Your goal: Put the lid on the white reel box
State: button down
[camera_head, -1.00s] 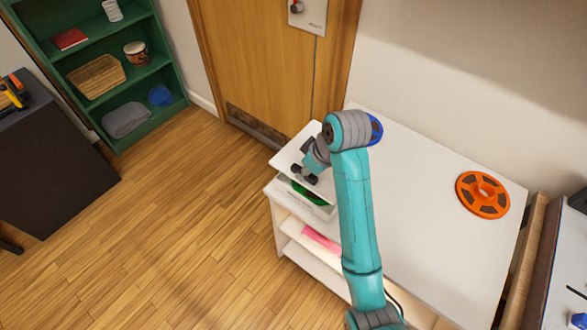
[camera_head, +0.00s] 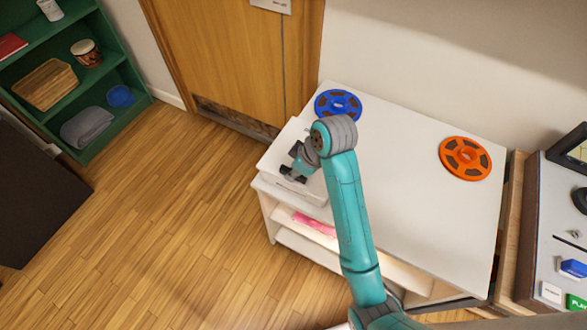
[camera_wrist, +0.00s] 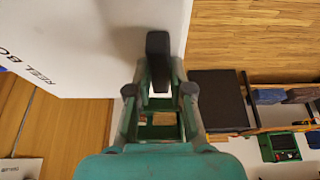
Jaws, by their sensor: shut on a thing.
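The white lid (camera_head: 277,151) is over the white reel box (camera_head: 309,188) at the near left corner of the white table (camera_head: 400,165). My gripper (camera_head: 293,174) is shut on the lid at its edge. In the wrist view the lid (camera_wrist: 75,40), lettered "REEL BO…", fills the upper left, and the gripper fingers (camera_wrist: 158,68) are at its edge. The lid covers the box opening, so the inside is hidden. I cannot tell whether the lid is fully seated on the rim or slightly above it. My arm hides part of the box.
A blue reel (camera_head: 338,104) lies behind the box and an orange reel (camera_head: 465,158) lies farther right on the table. A pink item (camera_head: 314,223) is on the shelf below. A green shelf unit (camera_head: 90,65) stands at left. The table middle is clear apart from my arm.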

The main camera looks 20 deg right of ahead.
jog(key=shift+f, duration=0.6)
jog(key=c, duration=1.1)
grip_release()
jog(key=shift+o, duration=0.2)
jog(key=shift+r, duration=0.1)
